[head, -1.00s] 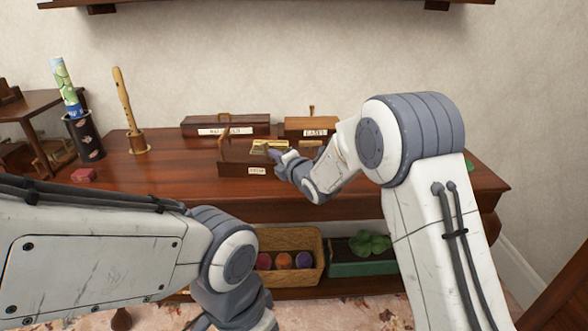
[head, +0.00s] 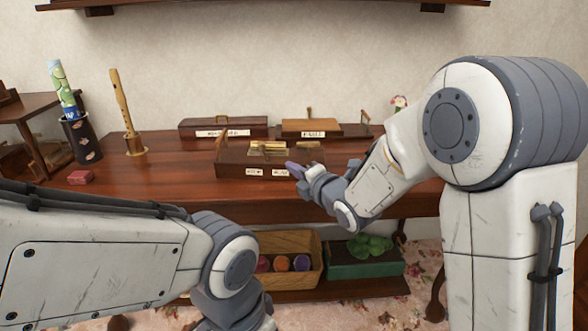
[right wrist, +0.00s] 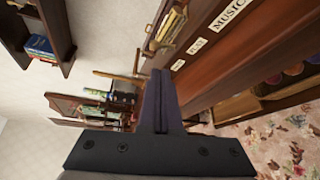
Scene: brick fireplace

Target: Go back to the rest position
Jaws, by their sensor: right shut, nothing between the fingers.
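My right gripper (head: 294,168) is shut and empty. In the head view it is at the front right of a low dark wooden box on the table, and I cannot tell whether it touches the box. In the right wrist view its fingers (right wrist: 158,92) lie together, with the labelled wooden front beside them on the right. My left arm comes in from the left and bends down at the bottom edge; its gripper is out of view.
The low box (head: 232,168) holds brass-coloured pieces. Labelled boxes (head: 222,122) stand behind it on the table (head: 180,180). A recorder (head: 122,100) on a stand and a dark vase (head: 80,138) are at left. A basket (head: 290,243) and a green planter (head: 365,268) sit below.

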